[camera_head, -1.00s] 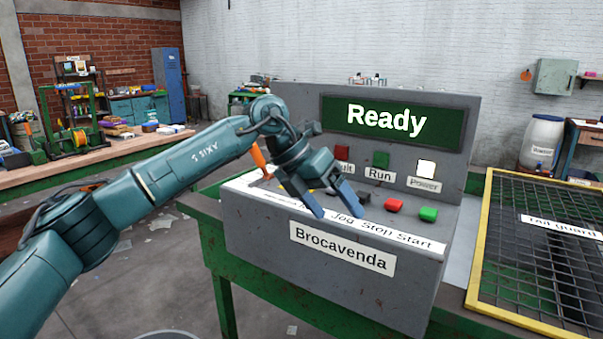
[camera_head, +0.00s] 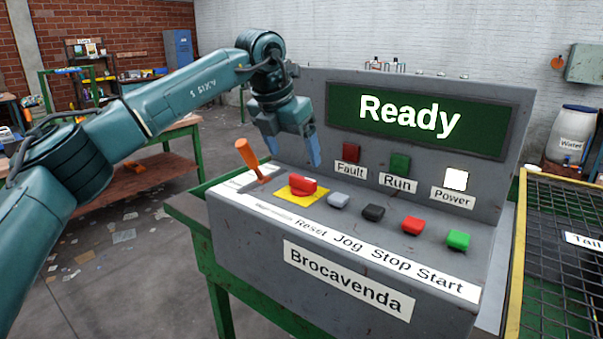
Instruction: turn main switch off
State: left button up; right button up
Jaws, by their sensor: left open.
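The main switch appears to be the red knob (camera_head: 303,185) on a yellow plate, on the sloped top of the grey control console (camera_head: 250,220). Its own label is too small to read. My left gripper (camera_head: 292,158) is open and empty, pointing down above and behind the red knob, apart from it. The console screen (camera_head: 409,118) reads "Ready". The power lamp (camera_head: 456,180) is lit white, while the fault lamp (camera_head: 351,152) and run lamp (camera_head: 400,163) look dark. My right gripper is not in view.
An orange-handled lever (camera_head: 252,159) stands left of the knob. Grey reset (camera_head: 339,200), black jog (camera_head: 373,212), red stop (camera_head: 412,225) and green start (camera_head: 458,240) buttons lie to its right. A yellow-framed mesh guard (camera_head: 565,255) is at the right.

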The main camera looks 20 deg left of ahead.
aim_at(302, 178)
pick_arm(q)
jog(key=x, duration=0.7)
jog(key=shift+w+f+p, duration=0.15)
jog(key=shift+f+p, duration=0.15)
jog(key=shift+p, duration=0.05)
jog(key=shift+c, duration=0.3)
jog(key=c, duration=0.9)
